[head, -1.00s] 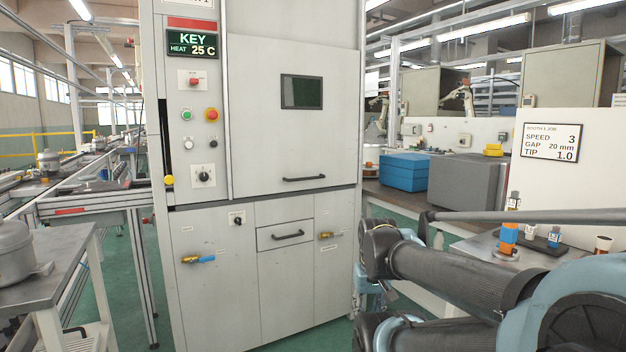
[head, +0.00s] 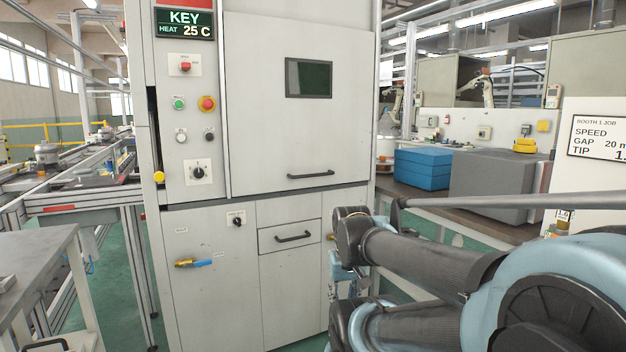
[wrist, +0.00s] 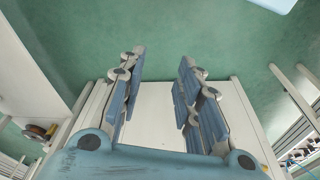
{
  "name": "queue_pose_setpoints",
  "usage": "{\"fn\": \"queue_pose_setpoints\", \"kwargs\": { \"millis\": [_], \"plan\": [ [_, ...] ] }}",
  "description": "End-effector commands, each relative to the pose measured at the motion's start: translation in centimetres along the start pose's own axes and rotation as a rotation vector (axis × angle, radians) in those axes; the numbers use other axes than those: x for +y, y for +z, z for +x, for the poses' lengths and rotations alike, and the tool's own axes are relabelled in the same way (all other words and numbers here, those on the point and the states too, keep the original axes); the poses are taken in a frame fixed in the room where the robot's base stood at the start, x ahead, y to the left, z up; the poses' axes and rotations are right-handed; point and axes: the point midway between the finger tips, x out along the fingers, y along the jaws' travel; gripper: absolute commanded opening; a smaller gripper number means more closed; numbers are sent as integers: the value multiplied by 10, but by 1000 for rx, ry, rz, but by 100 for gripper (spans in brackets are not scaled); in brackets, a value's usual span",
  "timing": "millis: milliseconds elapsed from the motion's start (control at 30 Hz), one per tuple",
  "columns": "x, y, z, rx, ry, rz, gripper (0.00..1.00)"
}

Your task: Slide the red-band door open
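The cabinet door (head: 260,110) is a pale grey panel with a dark window (head: 308,78) and a black bar handle (head: 311,174) near its bottom edge. It looks closed, covering the upper cabinet front. My gripper (wrist: 161,62) is open and empty in the wrist view, pointing down towards the green floor. In the head view it hangs low at the cabinet's lower right, mostly hidden by my arm, well below and apart from the handle.
Left of the door is a control panel with buttons (head: 207,103) and a KEY, HEAT 25 C display (head: 185,23). Below are a drawer (head: 291,236) and a blue-handled valve (head: 195,263). A grey table (head: 35,262) stands left, a bench with blue boxes (head: 424,170) right.

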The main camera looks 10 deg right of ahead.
Motion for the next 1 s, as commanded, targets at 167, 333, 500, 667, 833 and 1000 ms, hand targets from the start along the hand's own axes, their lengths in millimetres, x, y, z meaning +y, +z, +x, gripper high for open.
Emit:
{"fn": "queue_pose_setpoints", "kwargs": {
  "millis": [167,333,500,667,833,1000],
  "plan": [
    [-10,-14,-12,45,-56,45,32],
    [-33,-73,-32,143,-205,174,32],
    [-49,-150,-60,264,-384,345,32],
    [-48,-225,-89,377,-546,520,32],
    [-28,-303,-120,494,-713,716,32],
    [8,-371,-146,603,-870,915,32]
  ]
}}
